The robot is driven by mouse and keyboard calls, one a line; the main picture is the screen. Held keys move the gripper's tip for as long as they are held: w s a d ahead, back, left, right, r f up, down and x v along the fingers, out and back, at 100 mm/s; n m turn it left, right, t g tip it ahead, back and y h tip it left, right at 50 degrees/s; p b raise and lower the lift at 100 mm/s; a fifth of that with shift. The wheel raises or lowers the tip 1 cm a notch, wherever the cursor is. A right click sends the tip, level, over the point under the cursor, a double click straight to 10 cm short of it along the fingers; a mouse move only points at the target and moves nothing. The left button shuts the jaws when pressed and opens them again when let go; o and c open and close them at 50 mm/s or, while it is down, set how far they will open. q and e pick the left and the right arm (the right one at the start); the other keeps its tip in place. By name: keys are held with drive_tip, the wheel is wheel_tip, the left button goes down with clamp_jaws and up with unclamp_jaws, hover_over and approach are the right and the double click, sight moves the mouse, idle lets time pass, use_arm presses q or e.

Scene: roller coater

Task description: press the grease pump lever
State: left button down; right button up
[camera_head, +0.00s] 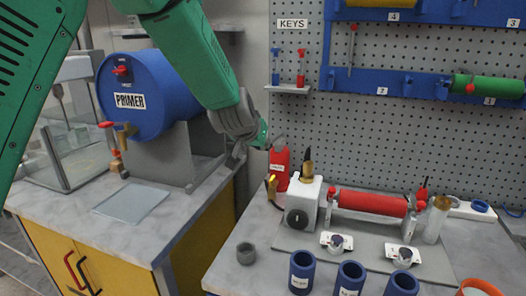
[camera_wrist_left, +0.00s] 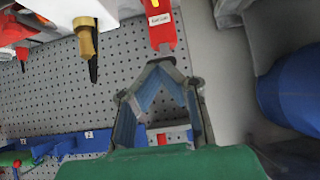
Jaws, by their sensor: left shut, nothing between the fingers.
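A red upright container with a pale label (camera_head: 279,168) stands at the back left of the right-hand workbench. It also shows at the top of the left wrist view (camera_wrist_left: 160,26), with a small yellow part at the picture's edge. I cannot make out clearly which part is the pump lever. My left gripper (camera_head: 236,160) is just left of the red container, apart from it. In the left wrist view its fingertips (camera_wrist_left: 165,64) meet, shut and empty, close to the container's end. My right gripper is not in view.
A white box with a knob (camera_head: 299,205) and a red roller (camera_head: 373,203) stand right of the container. A blue PRIMER drum (camera_head: 150,95) stands left. A perforated board (camera_head: 400,130) is behind.

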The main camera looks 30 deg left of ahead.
use_arm(q)
drive_tip(key=a+v, duration=0.1)
drive_tip(key=v, duration=0.5)
drive_tip(key=shift+s, duration=0.25)
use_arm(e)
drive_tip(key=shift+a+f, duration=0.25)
use_arm(q)
drive_tip(key=shift+d+r, duration=0.15)
drive_tip(key=shift+d, duration=0.4)
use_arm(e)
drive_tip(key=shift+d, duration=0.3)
use_arm(q)
drive_tip(key=shift+a, duration=0.25)
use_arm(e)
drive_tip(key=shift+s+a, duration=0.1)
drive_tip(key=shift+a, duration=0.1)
